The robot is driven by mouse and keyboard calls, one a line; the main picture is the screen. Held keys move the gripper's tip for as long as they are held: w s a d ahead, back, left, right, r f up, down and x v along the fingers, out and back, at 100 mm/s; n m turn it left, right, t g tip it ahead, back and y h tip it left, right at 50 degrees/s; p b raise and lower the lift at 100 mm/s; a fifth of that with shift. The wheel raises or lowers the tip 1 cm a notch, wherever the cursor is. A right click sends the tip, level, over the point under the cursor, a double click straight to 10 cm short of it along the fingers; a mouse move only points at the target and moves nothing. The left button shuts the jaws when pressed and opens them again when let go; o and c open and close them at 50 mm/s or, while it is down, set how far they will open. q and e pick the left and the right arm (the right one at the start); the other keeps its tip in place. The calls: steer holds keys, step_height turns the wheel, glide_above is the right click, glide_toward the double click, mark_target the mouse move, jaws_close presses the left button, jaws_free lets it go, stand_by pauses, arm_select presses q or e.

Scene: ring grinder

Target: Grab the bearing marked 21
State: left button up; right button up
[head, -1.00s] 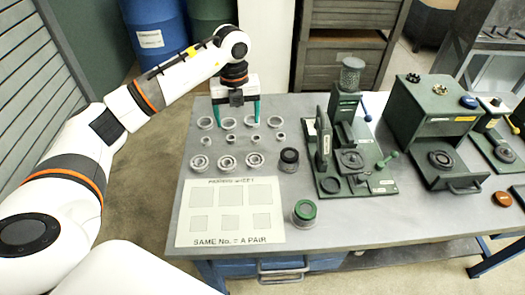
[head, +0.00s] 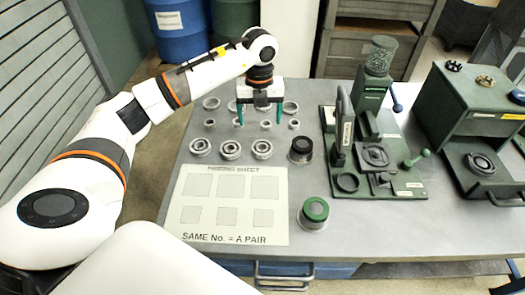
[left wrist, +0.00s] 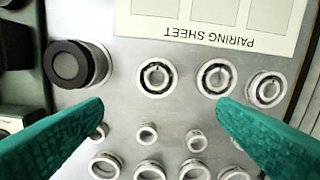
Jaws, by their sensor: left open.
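Three bearings with inner races stand in a row on the grey table: a left one (head: 200,147), a middle one (head: 231,150) and a right one (head: 263,149). In the left wrist view the same row runs reversed: right bearing (left wrist: 157,77), middle bearing (left wrist: 216,77), left bearing (left wrist: 267,90). No number is readable on any of them. My left gripper (head: 259,121) is open and empty, pointing down above the plain rings behind the bearings. Its two green fingers also show in the left wrist view (left wrist: 160,104), apart from the bearings. My right gripper is not in view.
Several plain rings, such as one large ring (head: 291,107), lie behind the bearings. A pairing sheet (head: 273,215) lies in front. A black-topped cylinder (head: 301,150) and a green-topped one (head: 314,212) stand to the right. Green machines (head: 440,115) fill the table's right side.

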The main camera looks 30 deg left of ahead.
arm_select(q)
steer(key=p, duration=0.1)
glide_above(262, 143)
steer(key=f, duration=0.4)
steer(key=shift+s+f, duration=0.35)
steer(key=shift+s, duration=0.05)
steer(key=f, duration=0.1)
steer(key=f+p, duration=0.1)
steer(key=f, duration=0.1)
steer(key=f+p, duration=0.1)
steer(key=f, duration=0.1)
steer(key=shift+s+d, duration=0.2)
steer(key=shift+d, duration=0.2)
steer(key=shift+f, duration=0.25)
steer(key=shift+r, duration=0.1)
steer(key=c, duration=1.2)
